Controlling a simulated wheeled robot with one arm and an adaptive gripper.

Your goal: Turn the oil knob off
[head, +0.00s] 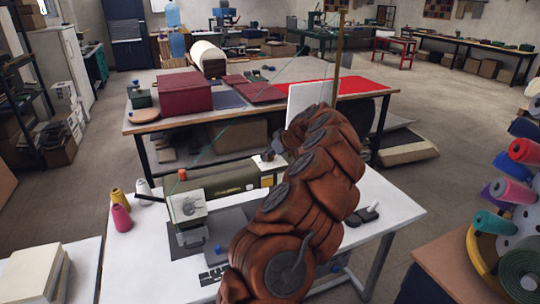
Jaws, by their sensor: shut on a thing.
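An olive-green sewing machine (225,182) stands on a white table (135,262). My brown-orange arm reaches up from the bottom and bends left over the machine's right end. My gripper (272,152) is small and partly hidden by the arm there, at the top of the grey block. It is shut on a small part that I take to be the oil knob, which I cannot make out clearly.
Thread cones (121,218) stand at the table's left. A thin pole (337,60) rises behind my arm. A second table (140,126) behind holds a dark red box (184,93) and flat covers. Coloured thread spools (515,190) crowd the right edge.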

